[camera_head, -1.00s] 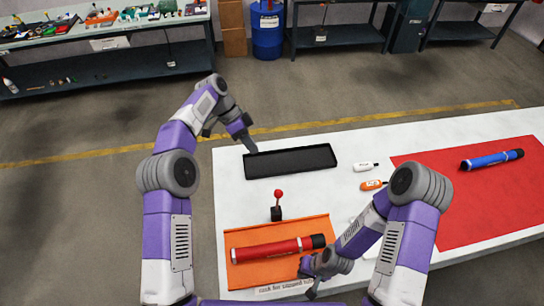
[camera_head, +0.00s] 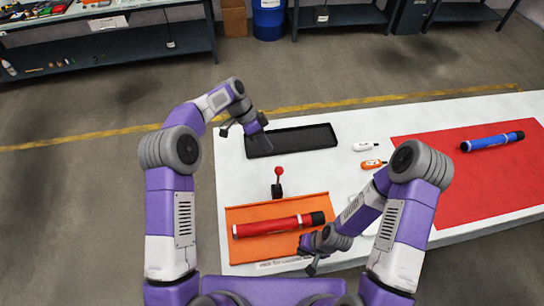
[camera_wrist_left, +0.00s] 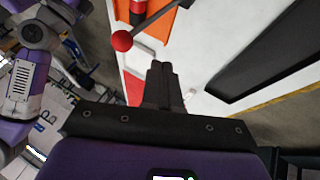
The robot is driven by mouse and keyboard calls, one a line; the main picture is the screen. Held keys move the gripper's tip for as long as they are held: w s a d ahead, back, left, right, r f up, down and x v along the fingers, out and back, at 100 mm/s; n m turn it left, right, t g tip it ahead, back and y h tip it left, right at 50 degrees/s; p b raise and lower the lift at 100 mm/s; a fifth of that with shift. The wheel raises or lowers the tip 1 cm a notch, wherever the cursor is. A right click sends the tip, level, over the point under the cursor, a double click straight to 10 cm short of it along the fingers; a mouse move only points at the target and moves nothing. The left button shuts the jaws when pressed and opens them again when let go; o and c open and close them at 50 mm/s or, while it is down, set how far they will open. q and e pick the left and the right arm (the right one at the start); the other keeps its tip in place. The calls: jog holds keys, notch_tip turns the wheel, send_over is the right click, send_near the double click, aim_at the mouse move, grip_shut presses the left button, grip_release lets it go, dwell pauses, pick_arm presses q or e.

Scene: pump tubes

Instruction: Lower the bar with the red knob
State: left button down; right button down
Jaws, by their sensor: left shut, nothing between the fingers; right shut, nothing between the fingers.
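The red knob (camera_head: 279,171) tops a thin bar that rises upright from a small black base (camera_head: 277,190) on the white table, just behind the orange mat. My left gripper (camera_head: 265,147) is shut and empty, above and behind the knob, over the left end of the black tray. In the left wrist view the knob (camera_wrist_left: 122,40) and its bar show to the left of the shut fingers (camera_wrist_left: 160,66), apart from them. My right gripper (camera_head: 311,269) is shut and empty, low at the front edge of the orange mat.
A red tube (camera_head: 275,226) lies on the orange mat (camera_head: 240,214). The black tray (camera_head: 315,138) is empty. A white bottle (camera_head: 364,147) and an orange bottle (camera_head: 372,164) lie right of it. A blue tube (camera_head: 490,142) lies on the red mat (camera_head: 450,205).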

pick_arm(q)
jog(key=shift+s+d+f+p, duration=0.1)
jog(key=shift+s+d+f, duration=0.25)
jog(key=shift+s, duration=0.3)
jog(key=shift+s+d+f+p, duration=0.15)
jog(key=shift+s+d+f, duration=0.2)
jog(key=shift+s, duration=0.35)
jog(key=shift+s+d+f+p, duration=0.1)
jog(key=shift+s+d+f, duration=0.25)
jog(key=shift+s, duration=0.3)
jog(key=shift+r, duration=0.1)
